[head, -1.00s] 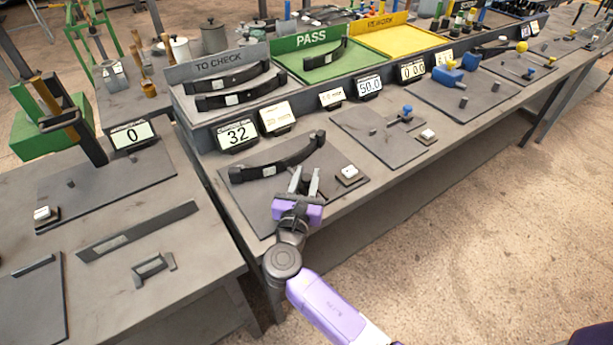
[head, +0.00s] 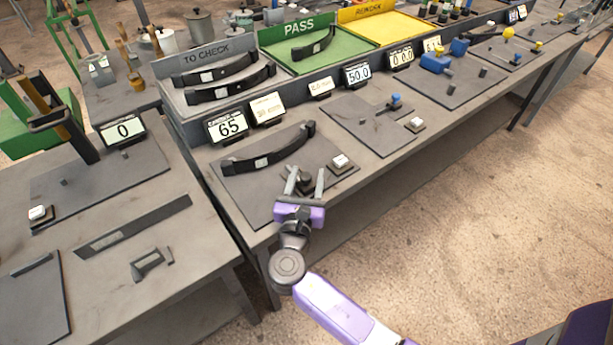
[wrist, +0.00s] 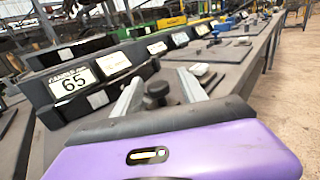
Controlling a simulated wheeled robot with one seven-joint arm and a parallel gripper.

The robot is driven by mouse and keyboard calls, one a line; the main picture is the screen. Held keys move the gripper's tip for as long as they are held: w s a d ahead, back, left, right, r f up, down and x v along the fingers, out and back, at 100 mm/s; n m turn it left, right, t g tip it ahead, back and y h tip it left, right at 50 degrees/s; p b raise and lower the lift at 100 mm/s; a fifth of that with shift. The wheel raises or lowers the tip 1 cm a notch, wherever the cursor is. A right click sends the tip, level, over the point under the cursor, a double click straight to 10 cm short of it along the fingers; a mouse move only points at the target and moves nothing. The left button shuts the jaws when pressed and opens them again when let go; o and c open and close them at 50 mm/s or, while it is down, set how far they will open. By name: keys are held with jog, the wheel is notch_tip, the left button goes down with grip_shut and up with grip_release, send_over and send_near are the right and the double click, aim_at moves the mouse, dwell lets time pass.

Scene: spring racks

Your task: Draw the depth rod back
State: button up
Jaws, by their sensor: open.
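My gripper (head: 305,183) is open at the front of the near dark plate (head: 240,195). Its two pale fingers stand apart on either side of a dark round knob (head: 303,178). The knob also shows between the fingers in the wrist view (wrist: 157,91); I cannot tell whether they touch it. A black curved leaf spring (head: 268,152) lies on the plate behind the gripper. A blue-knobbed rod (head: 395,100) stands on the plate to the right and may be the depth rod; I cannot tell for sure.
A display reading 65 (head: 227,126) stands behind the spring, and another reading 50.0 (head: 357,75) is further right. A small white-topped button (head: 340,162) is close right of my fingers. TO CHECK (head: 205,60) and PASS (head: 300,32) trays stand at the back.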

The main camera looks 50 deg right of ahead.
jog(key=v, duration=0.8)
jog(key=shift+b, duration=0.45)
